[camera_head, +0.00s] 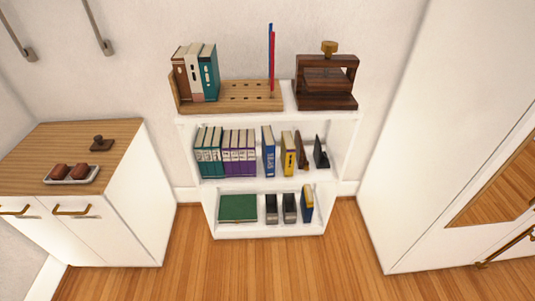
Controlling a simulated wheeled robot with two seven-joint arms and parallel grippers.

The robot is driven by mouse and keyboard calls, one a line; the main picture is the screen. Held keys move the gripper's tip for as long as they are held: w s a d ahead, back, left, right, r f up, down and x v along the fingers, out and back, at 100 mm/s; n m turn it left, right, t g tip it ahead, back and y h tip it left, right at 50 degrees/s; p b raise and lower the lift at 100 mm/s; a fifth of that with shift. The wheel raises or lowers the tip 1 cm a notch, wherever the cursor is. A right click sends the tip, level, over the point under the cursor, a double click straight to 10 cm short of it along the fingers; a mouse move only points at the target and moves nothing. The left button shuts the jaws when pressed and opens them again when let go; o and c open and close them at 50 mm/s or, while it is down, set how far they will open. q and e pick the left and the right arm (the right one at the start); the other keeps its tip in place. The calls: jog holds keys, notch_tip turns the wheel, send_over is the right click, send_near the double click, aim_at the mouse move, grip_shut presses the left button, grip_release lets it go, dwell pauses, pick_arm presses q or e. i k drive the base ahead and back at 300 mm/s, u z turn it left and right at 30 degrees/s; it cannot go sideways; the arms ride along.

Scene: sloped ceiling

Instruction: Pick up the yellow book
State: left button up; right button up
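A yellow book (289,155) with a dark patch on its spine stands on the middle shelf of the white bookcase (197,182). A blue book (268,152) is on its left, with a gap between them. A dark brown item (301,150) is close on its right. Another book in yellow and blue (307,203) stands at the right of the bottom shelf. Neither of my grippers is in view.
Teal books (208,153) and purple books (238,153) fill the middle shelf's left. A wooden rack (238,97) and a dark wooden press (327,83) stand on top. Cabinets (138,208) and (420,130) flank the bookcase. The wooden floor (270,268) in front is clear.

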aim_at(289, 148)
jog(key=z, duration=0.55)
jog(key=k, duration=0.65)
jog(key=z, duration=1.2)
jog(key=i, duration=1.45)
jog(key=u, duration=0.7)
jog(key=i, duration=0.55)
jog(key=u, duration=0.4)
